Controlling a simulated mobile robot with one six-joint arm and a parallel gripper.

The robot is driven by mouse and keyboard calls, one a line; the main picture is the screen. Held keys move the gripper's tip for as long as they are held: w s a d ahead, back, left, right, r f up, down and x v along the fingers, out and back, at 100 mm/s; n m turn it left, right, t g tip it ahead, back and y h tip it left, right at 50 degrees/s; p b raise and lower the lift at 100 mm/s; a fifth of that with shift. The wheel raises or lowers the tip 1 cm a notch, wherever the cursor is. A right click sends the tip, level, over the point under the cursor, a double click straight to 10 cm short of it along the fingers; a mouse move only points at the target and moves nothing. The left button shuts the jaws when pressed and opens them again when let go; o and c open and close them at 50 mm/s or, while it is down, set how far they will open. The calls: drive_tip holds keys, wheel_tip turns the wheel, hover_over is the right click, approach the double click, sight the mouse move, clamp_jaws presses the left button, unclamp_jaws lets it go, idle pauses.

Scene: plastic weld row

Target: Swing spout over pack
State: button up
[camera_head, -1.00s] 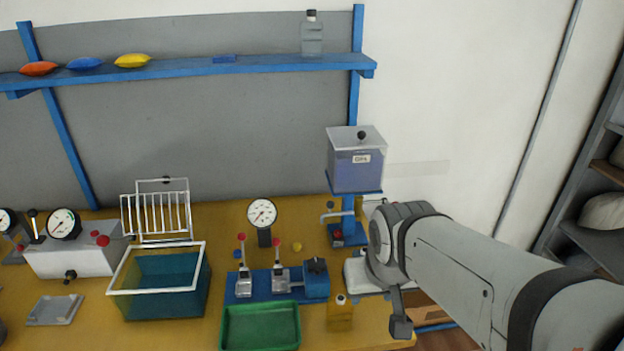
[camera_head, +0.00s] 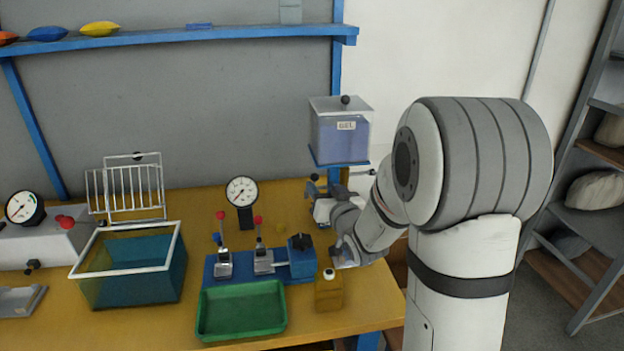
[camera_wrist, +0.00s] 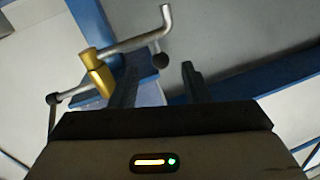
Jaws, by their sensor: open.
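In the head view my gripper (camera_head: 324,195) is beneath the tank labelled GEL (camera_head: 342,138) and hides most of the spout. I cannot make out a pack for certain; my arm covers that corner of the bench.
A blue fixture with red-knobbed levers (camera_head: 262,262), a green tray (camera_head: 243,322), a yellow block (camera_head: 329,293) and a teal basin (camera_head: 137,278) stand to the left on the yellow bench. A pressure gauge (camera_head: 242,191) stands behind. Shelving (camera_head: 590,240) is at the far right.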

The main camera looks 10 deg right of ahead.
drive_tip(key=w+a+p, duration=0.1)
drive_tip(key=w, duration=0.6)
drive_tip(key=shift+w+a, duration=0.2)
drive_tip(key=shift+a, duration=0.1)
drive_tip(key=shift+c, duration=0.4)
clamp_jaws()
